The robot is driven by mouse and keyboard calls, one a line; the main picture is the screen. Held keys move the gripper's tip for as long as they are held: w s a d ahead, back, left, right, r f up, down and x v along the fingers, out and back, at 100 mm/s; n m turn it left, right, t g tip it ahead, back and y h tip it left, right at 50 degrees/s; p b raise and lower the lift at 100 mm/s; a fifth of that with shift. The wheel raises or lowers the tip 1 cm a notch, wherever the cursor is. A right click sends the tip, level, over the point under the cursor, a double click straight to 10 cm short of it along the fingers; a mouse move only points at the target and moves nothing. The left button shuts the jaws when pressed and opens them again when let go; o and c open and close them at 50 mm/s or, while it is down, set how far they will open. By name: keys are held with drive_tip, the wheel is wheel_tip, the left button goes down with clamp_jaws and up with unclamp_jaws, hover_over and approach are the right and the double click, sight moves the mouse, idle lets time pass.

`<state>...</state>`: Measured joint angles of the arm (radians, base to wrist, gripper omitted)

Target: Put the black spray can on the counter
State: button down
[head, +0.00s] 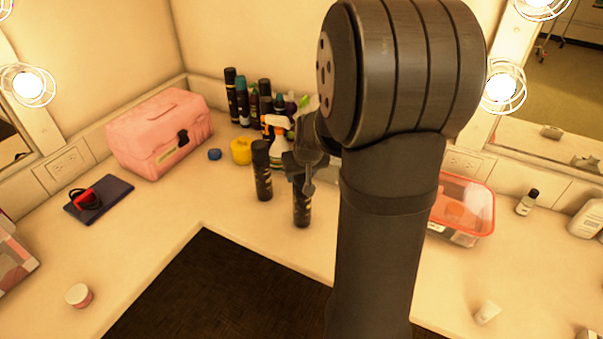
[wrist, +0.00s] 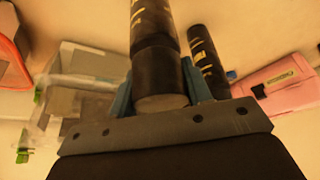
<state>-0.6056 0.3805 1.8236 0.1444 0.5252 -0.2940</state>
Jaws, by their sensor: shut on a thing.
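A black spray can with gold markings (head: 302,207) is upright at the counter (head: 225,205), near its front edge. My gripper (head: 302,180) is around its upper part. In the wrist view the same can (wrist: 155,45) lies between the two bluish fingers of my gripper (wrist: 158,78), which are shut on it. I cannot tell whether its base touches the counter. A second, similar black can (head: 262,170) stands just to the left and also shows in the wrist view (wrist: 208,62). My arm hides part of the counter.
Several bottles and cans (head: 243,100) stand in the back corner, with a yellow roll (head: 241,151) in front. A pink case (head: 160,132) is at left, a clear red-rimmed tub (head: 465,207) at right. The left counter front has free room. A dark area (head: 215,290) lies below the edge.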

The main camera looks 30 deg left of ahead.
drive_tip(key=shift+f, duration=0.15)
drive_tip(key=c, duration=0.7)
unclamp_jaws()
drive_tip(key=shift+s+d+r, duration=0.15)
drive_tip(key=shift+r, duration=0.5)
drive_tip(key=v, duration=1.1)
drive_tip(key=shift+f, duration=0.1)
